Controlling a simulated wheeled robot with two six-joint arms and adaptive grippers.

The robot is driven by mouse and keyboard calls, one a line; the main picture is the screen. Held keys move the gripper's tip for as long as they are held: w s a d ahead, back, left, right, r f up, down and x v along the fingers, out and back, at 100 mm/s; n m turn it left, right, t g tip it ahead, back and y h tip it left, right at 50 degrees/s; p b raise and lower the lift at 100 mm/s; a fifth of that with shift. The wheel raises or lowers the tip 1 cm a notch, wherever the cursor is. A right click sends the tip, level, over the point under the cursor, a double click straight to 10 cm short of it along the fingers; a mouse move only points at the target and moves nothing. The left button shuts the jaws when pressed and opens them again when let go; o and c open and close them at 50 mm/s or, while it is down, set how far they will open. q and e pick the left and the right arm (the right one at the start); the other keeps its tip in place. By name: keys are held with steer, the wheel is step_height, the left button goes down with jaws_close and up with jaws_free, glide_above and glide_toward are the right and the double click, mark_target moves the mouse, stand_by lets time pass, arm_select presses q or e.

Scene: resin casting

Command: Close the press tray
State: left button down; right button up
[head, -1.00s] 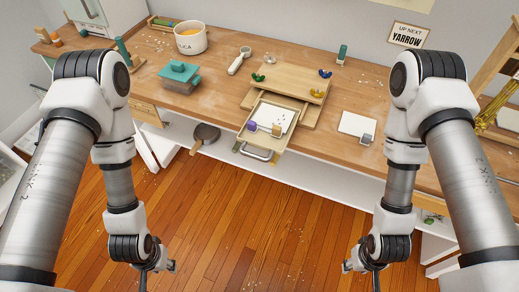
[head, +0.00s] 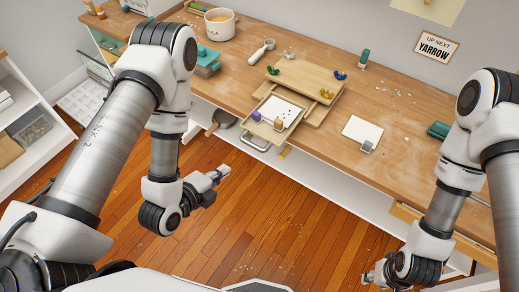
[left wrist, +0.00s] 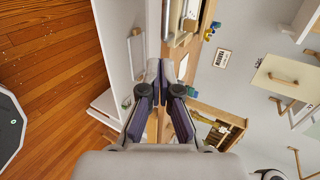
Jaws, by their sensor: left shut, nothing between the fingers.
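The wooden press (head: 306,79) stands on the workbench with green, yellow and blue wing nuts on its top board. Its press tray (head: 293,124) is pulled out toward me, past the bench edge. The tray holds a white sheet with dark specks, and a purple piece (head: 256,116) and a tan piece (head: 278,123) are at its front. A metal handle (head: 255,143) is on the tray front. My left gripper (head: 224,172) is shut and empty, in front of and below the handle, apart from it; its fingers also show in the left wrist view (left wrist: 167,68). My right gripper (head: 371,276) is low at the right, its fingers unclear.
A white pad (head: 362,130) lies right of the press. A scoop (head: 262,51), a white pot (head: 220,24) and teal boxes (head: 206,62) are to the left. A dark pan (head: 220,121) is below the bench edge.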

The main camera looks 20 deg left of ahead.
arm_select(q)
steer(key=b+x, duration=0.5)
steer(key=x, duration=0.8)
steer(key=shift+w+a, duration=0.2)
steer(key=shift+w, duration=0.3)
steer(key=shift+a, duration=0.1)
